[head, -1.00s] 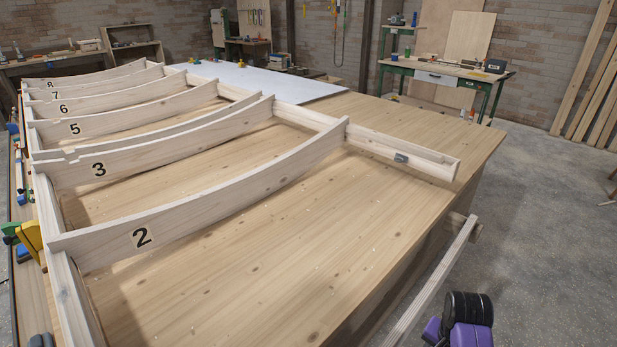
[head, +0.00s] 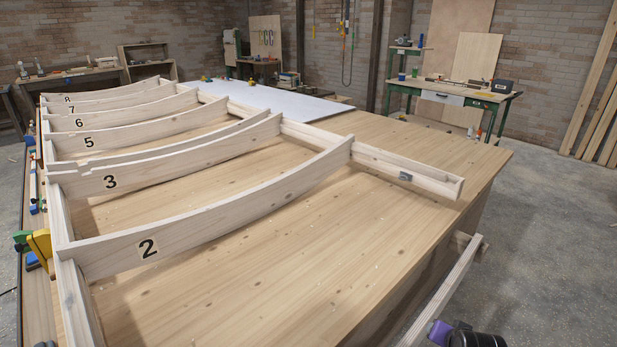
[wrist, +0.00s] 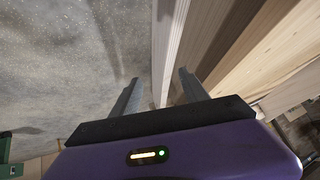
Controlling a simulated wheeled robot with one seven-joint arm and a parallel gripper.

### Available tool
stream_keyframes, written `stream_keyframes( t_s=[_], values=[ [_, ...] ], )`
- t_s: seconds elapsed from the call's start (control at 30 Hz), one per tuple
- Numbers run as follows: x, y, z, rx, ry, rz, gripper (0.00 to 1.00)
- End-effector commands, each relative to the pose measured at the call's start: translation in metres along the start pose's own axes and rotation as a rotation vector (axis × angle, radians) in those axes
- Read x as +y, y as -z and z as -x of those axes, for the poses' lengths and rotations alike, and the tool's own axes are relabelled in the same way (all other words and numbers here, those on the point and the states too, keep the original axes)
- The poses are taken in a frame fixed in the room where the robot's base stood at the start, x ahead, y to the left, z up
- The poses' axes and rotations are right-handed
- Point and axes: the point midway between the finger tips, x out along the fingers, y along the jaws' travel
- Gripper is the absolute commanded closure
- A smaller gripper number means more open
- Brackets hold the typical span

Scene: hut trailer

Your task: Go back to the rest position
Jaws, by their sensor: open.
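My gripper (wrist: 158,85) shows in the wrist view with its two grey fingers apart and nothing held. A pale wooden rail (wrist: 167,45) runs lengthwise beyond the fingers; I cannot tell how far off it is. In the head view only a purple and black part of my arm (head: 462,336) shows at the bottom right edge, close to the lower end of a wooden rail (head: 445,285) beside the table. The fingers are not visible in the head view.
A large wooden table (head: 300,270) fills the middle, bearing a frame of curved numbered ribs, the nearest marked 2 (head: 205,225). A green workbench (head: 460,95) stands at the back. Boards (head: 600,110) lean at the right wall. Grey floor (head: 550,250) is clear on the right.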

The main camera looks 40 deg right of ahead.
Motion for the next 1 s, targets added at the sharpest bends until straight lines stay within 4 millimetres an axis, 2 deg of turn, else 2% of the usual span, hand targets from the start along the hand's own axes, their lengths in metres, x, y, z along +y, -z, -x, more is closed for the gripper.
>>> stream_keyframes(
  t_s=[0.07,0.2,0.3,0.43,0.63,0.8,0.9,1.0],
  values=[
    [-0.023,-0.007,0.015,0.087,0.068,0.051,0.47],
    [-0.067,-0.026,0.063,0.271,0.211,0.163,0.47],
    [-0.089,-0.045,0.107,0.38,0.302,0.236,0.47],
    [-0.105,-0.071,0.167,0.491,0.414,0.324,0.47],
    [-0.108,-0.108,0.261,0.605,0.581,0.451,0.47],
    [-0.095,-0.135,0.331,0.627,0.726,0.566,0.47],
    [-0.082,-0.152,0.36,0.59,0.803,0.638,0.47],
    [-0.066,-0.172,0.374,0.517,0.857,0.717,0.47]
  ],
)
